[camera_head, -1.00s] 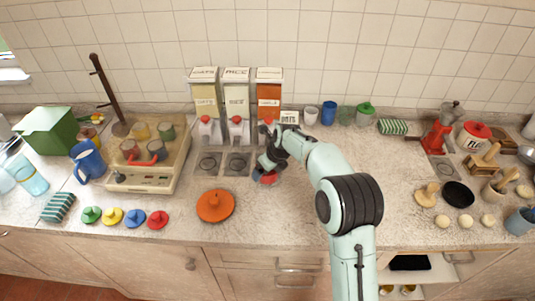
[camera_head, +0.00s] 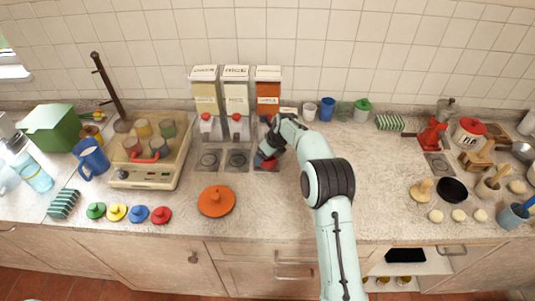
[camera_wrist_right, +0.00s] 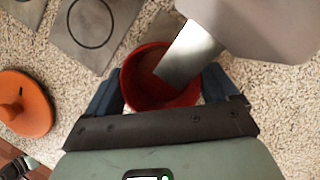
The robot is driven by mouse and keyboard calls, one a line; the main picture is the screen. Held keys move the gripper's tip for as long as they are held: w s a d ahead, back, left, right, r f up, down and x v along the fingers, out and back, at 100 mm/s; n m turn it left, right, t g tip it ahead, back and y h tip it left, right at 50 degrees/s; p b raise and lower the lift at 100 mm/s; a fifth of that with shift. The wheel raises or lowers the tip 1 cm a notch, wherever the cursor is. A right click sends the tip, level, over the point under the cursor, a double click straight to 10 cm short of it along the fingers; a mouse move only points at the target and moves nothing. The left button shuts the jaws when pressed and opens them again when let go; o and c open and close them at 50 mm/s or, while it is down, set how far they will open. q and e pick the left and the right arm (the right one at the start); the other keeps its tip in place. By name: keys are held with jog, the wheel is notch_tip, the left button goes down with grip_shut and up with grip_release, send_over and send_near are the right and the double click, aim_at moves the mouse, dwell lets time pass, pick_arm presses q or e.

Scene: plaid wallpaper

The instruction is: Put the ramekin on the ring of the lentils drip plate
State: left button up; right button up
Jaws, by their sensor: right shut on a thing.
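The ramekin (camera_wrist_right: 148,98) is a small red round cup, seen from above in the right wrist view. My right gripper (camera_wrist_right: 165,80) is shut on it, with one blue finger on each side. In the head view my right gripper (camera_head: 265,158) is low under the lentils dispenser (camera_head: 268,92), the one with orange-red contents. The lentils drip plate (camera_head: 268,168) is mostly hidden by the gripper there, and its ring cannot be seen. I cannot tell whether the ramekin touches the plate.
The dispenser's pale body and metal spout (camera_wrist_right: 188,55) overhang the ramekin closely. The rice drip plate (camera_head: 237,160) and oats drip plate (camera_head: 208,160) lie to the left, empty. An orange lid (camera_head: 216,201) lies in front.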

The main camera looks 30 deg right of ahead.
jog(key=o, duration=0.9)
jog(key=shift+w, duration=0.2)
jog(key=shift+c, duration=0.2)
jog(key=v, duration=1.2)
jog(key=shift+s, duration=0.1)
